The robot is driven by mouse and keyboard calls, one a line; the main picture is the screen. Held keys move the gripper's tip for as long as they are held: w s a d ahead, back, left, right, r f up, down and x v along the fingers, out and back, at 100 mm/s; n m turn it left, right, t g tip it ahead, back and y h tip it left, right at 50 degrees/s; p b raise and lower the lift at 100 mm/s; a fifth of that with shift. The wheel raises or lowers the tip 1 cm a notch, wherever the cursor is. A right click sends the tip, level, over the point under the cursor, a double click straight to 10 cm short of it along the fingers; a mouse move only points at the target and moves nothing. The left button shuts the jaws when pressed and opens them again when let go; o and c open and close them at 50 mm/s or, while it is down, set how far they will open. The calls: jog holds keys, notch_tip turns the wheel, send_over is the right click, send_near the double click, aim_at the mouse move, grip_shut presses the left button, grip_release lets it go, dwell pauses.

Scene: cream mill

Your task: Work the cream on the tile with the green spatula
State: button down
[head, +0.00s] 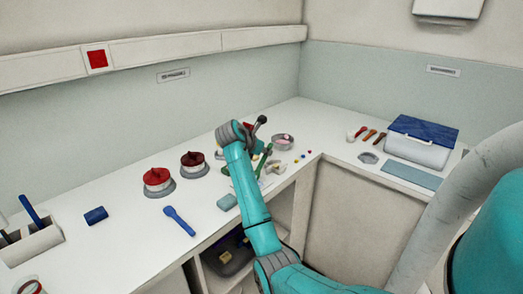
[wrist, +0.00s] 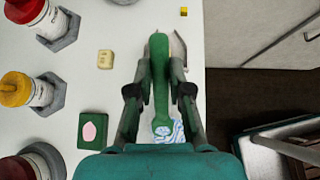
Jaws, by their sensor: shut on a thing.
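The green spatula (wrist: 159,75) is between the two fingers of my gripper (wrist: 160,90), which is shut on it. In the head view the green spatula (head: 265,158) shows beside my arm, tilted. A blue-and-white swirled patch (wrist: 172,131) lies beneath the near end of the spatula in the wrist view. It looks like streaked cream, but my gripper hides most of it and the edges of any tile under it. I cannot tell whether the spatula touches it.
A green square with a pink oval (wrist: 93,129) and a cream-coloured block (wrist: 105,59) lie left of my gripper. Lidded jars stand further left, including a yellow-lidded one (wrist: 22,90). The counter edge is close on the right. A blue spatula (head: 179,220) lies on the counter.

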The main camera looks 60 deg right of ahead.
jog(key=shift+s+a+f, duration=0.1)
jog(key=shift+s+a, duration=0.15)
jog(key=shift+s, duration=0.8)
dwell(4.0)
jog(key=shift+w, duration=0.1)
jog(key=shift+w+d, duration=0.25)
jog(key=shift+w, duration=0.75)
